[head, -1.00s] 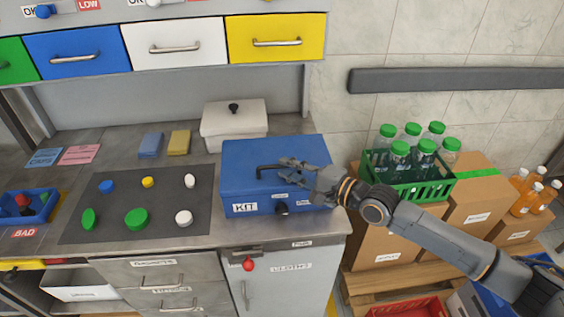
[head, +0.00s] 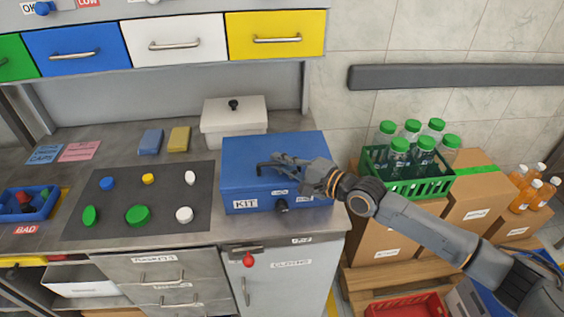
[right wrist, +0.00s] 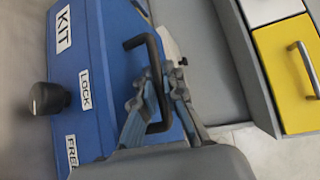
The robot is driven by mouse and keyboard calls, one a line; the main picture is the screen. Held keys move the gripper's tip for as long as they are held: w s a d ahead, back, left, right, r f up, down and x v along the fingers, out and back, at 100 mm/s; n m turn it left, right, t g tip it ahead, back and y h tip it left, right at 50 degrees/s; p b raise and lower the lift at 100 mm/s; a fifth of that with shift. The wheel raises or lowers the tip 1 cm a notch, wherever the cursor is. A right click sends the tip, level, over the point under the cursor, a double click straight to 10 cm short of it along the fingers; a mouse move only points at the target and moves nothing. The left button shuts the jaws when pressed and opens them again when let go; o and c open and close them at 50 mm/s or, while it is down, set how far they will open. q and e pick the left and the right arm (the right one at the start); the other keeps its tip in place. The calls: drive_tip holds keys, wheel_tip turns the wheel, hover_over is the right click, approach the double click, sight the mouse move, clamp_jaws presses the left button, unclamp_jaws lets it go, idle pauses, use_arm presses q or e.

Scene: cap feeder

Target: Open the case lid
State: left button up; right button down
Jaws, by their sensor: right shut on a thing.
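The blue case (head: 232,182) with a KIT label stands on the counter, its lid (head: 290,145) down. A black bar handle (right wrist: 158,75) stands on the lid. My right gripper (head: 268,163) is at the handle, and in the right wrist view its fingers (right wrist: 158,98) are shut on the handle bar. A black knob (head: 281,206) sits on the case's front; in the right wrist view the knob (right wrist: 47,98) is near the LOCK and FREE labels, and I cannot tell which it points to. My left gripper is not in view.
A white lidded box (head: 233,118) stands just behind the case. A dark mat (head: 115,215) with several caps lies to the left. A green crate (head: 436,188) of bottles stands to the right on cardboard boxes. Coloured drawers (head: 276,36) hang above the counter.

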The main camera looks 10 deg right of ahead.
drive_tip(key=shift+w+r+p, duration=0.2)
drive_tip(key=shift+r+p, duration=0.55)
drive_tip(key=shift+p, duration=0.05)
drive_tip(key=w+r+m+g+h+p, duration=0.1)
drive_tip(key=w+r+m+g+p, duration=0.2)
drive_tip(key=w+r+p, duration=0.3)
drive_tip(key=shift+r+g+h+p, duration=0.35)
drive_tip(key=shift+r+p, duration=0.35)
drive_tip(key=shift+p, duration=1.6)
